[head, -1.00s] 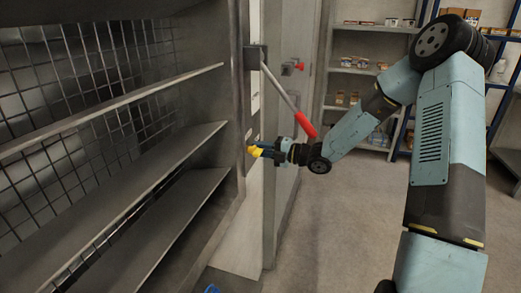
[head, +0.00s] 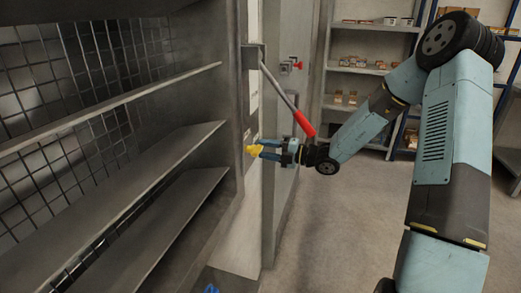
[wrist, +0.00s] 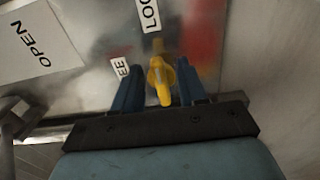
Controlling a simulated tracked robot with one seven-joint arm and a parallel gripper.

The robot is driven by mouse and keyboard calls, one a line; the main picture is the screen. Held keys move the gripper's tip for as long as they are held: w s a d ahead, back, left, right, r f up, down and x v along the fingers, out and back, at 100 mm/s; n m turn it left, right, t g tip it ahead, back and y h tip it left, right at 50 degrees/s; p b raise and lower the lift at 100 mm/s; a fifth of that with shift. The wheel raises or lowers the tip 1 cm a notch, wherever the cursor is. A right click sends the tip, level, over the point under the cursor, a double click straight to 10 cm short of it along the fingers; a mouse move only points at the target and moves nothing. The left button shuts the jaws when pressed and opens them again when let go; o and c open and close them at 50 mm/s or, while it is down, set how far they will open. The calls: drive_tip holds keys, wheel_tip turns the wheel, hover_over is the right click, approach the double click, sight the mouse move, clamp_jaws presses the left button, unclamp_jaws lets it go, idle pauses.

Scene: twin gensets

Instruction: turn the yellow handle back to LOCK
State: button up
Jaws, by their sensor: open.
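The yellow handle (head: 254,149) sits low on the panel beside the grey shelving in the head view. In the wrist view the yellow handle (wrist: 161,80) shows a round hub and a short lever that points toward my gripper. A label reading "LOC", cut off by the frame edge, is just beyond the hub. A label ending in "EE" is to its left, partly hidden by a finger. My gripper (wrist: 158,88) is open, with one blue finger on each side of the handle and a gap to each. In the head view my gripper (head: 268,149) faces the panel.
A long lever with a red grip (head: 304,122) hangs diagonally just above my gripper. A red knob (head: 297,65) is on the panel behind. An "OPEN" sign (wrist: 33,45) is at the wrist view's left. Metal shelves (head: 150,170) stand left; the floor at right is clear.

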drive_tip(key=v, duration=1.1)
